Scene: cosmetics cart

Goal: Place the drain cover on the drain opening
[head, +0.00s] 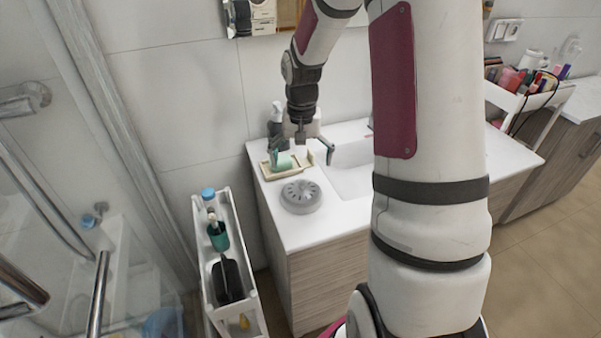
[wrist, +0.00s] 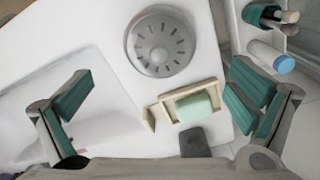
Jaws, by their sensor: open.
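The drain cover (head: 300,196) looks like a grey round piece with radial slots and a raised centre. It lies on the white counter near its left front corner, and shows at the top of the wrist view (wrist: 160,42). My gripper (head: 301,150) is open and empty, its green-padded fingers spread wide to both sides in the wrist view (wrist: 163,95). It is above the counter, behind the drain cover in the head view and apart from it. The sink basin (head: 350,178) is to the right, partly behind my arm. I cannot make out the drain opening in either view.
A beige soap dish (wrist: 208,88) with green soap (wrist: 193,107) is between the fingers in the wrist view, close to the drain cover. A dark bottle (head: 276,127) stands behind. A narrow white cart (head: 249,290) with bottles stands left of the counter. A glass panel is farther left.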

